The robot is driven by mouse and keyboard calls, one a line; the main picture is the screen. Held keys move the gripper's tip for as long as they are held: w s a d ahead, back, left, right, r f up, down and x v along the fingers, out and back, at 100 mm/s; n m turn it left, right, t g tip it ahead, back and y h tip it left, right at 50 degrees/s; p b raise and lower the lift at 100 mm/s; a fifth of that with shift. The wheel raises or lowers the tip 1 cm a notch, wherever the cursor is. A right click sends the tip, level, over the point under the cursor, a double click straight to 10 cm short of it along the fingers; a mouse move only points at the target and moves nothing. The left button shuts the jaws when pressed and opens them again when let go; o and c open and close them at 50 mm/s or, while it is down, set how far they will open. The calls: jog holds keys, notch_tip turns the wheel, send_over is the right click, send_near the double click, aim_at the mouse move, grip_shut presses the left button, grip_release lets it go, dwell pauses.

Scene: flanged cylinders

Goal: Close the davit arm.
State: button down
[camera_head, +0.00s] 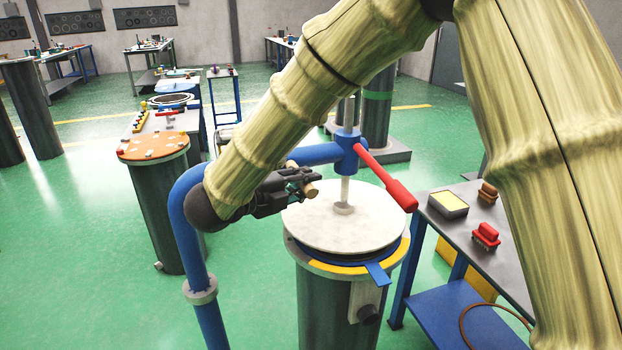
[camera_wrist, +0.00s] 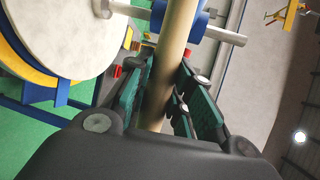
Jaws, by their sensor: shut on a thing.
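The blue davit arm (camera_head: 183,218) rises at the left and bends over to a blue hub (camera_head: 347,151). A red lever (camera_head: 388,182) sticks out from the hub. A grey spindle (camera_head: 345,190) runs down from the hub to a round pale lid (camera_head: 305,228). The lid lies over the flanged cylinder (camera_head: 325,310); I cannot tell if it touches the flange. My gripper (camera_head: 298,188) is shut on a tan bar (camera_head: 313,190) beside the davit arm. In the wrist view the bar (camera_wrist: 174,55) runs between the fingers. My forearm hides part of the davit arm.
A blue-legged table (camera_head: 470,235) with a yellow-topped box and small red and brown parts stands close at the right. Another cylinder with an orange top (camera_head: 153,146) stands at the left. Green floor (camera_head: 80,260) is clear at the front left.

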jog(key=shift+s+a+m+g+h, duration=0.15)
jog(key=shift+s+m+g+h, duration=0.15)
jog(key=shift+s, duration=0.55)
jog(key=c, duration=1.3)
grip_release()
jog(key=shift+w+a, duration=0.1)
jog(key=shift+o, duration=0.2)
jog(key=v, duration=1.2)
